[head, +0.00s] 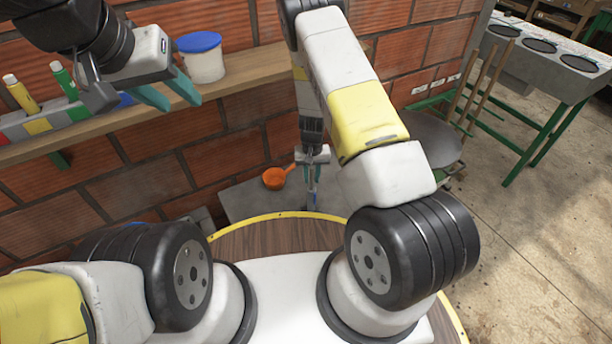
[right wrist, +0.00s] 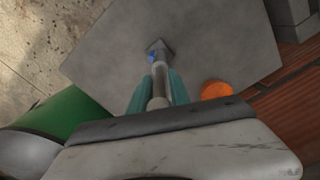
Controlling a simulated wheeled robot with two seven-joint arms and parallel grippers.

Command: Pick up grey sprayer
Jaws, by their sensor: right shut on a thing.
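The grey sprayer (right wrist: 159,80) is a slim grey tube with a small blue part and a dark pointed end, seen in the right wrist view. My right gripper (right wrist: 158,92) is shut on it, with teal fingers on either side of the tube. In the head view my right gripper (head: 312,174) reaches down over a grey surface, with the sprayer largely hidden between its fingers. Whether the sprayer touches the surface is unclear. My left gripper (head: 168,94) is open and empty in front of the wall shelf.
An orange pan-like item (head: 274,178) lies on the grey surface (head: 240,202) beside the right gripper. A wooden shelf (head: 262,64) carries a white bucket with a blue lid (head: 203,62) and bottles (head: 21,95). A brick wall stands behind. Open floor (head: 525,240) lies right.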

